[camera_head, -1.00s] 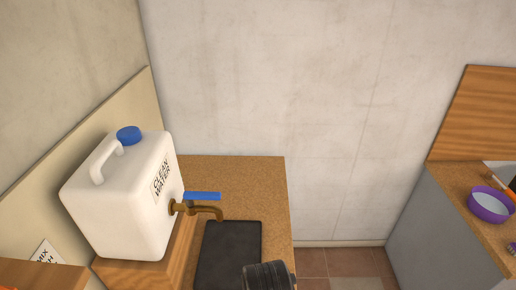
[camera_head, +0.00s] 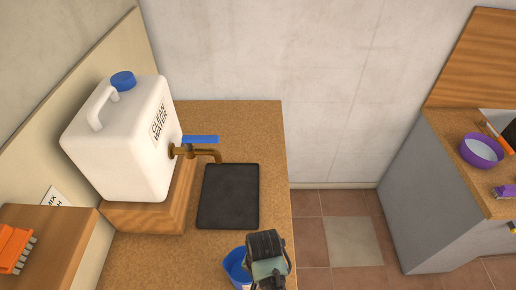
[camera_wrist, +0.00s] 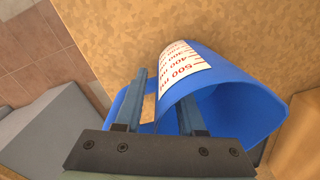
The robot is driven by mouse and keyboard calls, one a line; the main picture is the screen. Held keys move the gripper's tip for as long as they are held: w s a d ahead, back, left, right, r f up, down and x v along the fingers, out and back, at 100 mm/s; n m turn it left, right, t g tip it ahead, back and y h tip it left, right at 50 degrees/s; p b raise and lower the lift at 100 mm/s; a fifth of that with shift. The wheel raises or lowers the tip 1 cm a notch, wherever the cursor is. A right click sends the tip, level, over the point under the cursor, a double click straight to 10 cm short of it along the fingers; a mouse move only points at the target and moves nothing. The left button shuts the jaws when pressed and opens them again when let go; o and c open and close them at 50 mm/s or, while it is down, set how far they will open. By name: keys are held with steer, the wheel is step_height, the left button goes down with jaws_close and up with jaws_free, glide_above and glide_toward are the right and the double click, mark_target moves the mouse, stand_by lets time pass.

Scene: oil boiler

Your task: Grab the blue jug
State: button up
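The blue jug (camera_head: 235,265) stands on the counter in the head view, partly hidden behind my gripper (camera_head: 267,270). In the wrist view the jug (camera_wrist: 235,85) fills the right half, with a white measuring label (camera_wrist: 184,66) on its side and its open mouth toward the lower right. My gripper (camera_wrist: 163,88) is over the jug's handle side, its two fingers apart. The left finger lies by the outer part of the handle, and the right finger overlaps the jug's wall and rim. Whether either finger touches the jug cannot be told.
A white clean-water container (camera_head: 125,140) with a brass tap (camera_head: 205,153) stands on a wooden block at the left. A dark mat (camera_head: 229,196) lies below the tap. Across a floor gap, another counter holds a purple bowl (camera_head: 481,151). An orange brush (camera_head: 14,247) lies at the lower left.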

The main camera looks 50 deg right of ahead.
steer(key=shift+f, duration=0.65)
jaws_close()
steer(key=shift+r, duration=0.1)
stand_by(0.8)
